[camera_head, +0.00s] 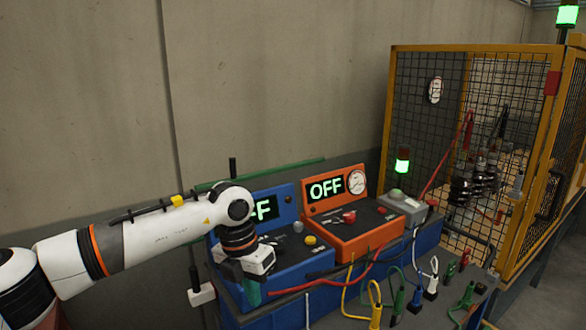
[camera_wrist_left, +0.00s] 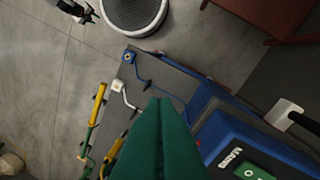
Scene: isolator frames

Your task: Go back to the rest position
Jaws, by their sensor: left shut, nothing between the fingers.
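My left arm comes in from the left in the head view. My left gripper (camera_head: 252,290) points down with green fingers over the near left part of the blue box (camera_head: 285,285). In the left wrist view its green fingers (camera_wrist_left: 161,115) are pressed together with nothing between them. A small white and black part that looks like my right gripper (camera_wrist_left: 82,12) shows at the top left edge of the left wrist view, cut off. Its jaw opening cannot be made out. The head view does not show my right arm.
An orange box (camera_head: 350,240) reading OFF stands right of the blue box. Coloured leads (camera_head: 375,305) lie at the front right. A yellow-framed mesh cage (camera_head: 395,120) stands at the right. A white block with a black rod (camera_head: 201,297) stands close left of the gripper.

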